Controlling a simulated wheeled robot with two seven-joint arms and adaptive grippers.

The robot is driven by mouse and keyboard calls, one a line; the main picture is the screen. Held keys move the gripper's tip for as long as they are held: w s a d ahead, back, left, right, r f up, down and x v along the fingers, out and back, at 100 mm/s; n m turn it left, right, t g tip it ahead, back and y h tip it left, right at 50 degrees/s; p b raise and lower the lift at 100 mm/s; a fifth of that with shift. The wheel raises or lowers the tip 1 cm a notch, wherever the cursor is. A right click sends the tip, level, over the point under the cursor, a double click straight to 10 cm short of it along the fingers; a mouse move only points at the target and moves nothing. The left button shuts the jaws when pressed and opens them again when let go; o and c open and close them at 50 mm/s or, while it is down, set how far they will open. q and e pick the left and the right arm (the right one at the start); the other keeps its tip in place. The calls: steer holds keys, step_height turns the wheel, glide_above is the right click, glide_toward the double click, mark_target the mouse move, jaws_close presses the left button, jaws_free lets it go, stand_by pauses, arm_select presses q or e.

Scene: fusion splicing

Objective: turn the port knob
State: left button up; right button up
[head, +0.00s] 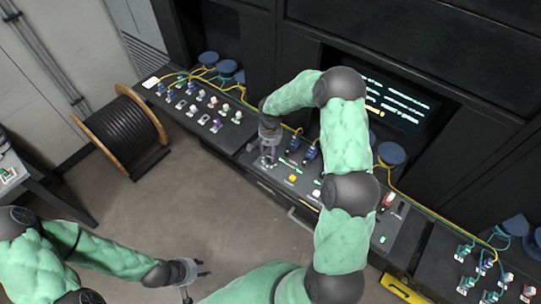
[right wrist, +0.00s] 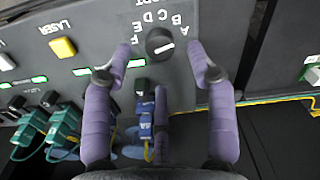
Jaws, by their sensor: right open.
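The port knob (right wrist: 157,38) is a round black dial with a white pointer mark, on a dark panel lettered A to F. In the head view my right gripper (head: 268,160) is over the left part of the console, and I cannot make out the knob there. My left gripper (head: 198,279) is open and empty over the floor, away from the console.
A yellow button (right wrist: 63,47) labelled LASER sits beside the knob. Blue connectors with cables (right wrist: 147,122) are plugged in below it. A screen (head: 395,103) stands behind the console. A cable spool (head: 124,129) stands on the floor at left. The floor before the console is clear.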

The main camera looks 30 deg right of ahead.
mark_target(270, 157)
steer(key=shift+f, duration=2.1)
steer(key=c, duration=1.1)
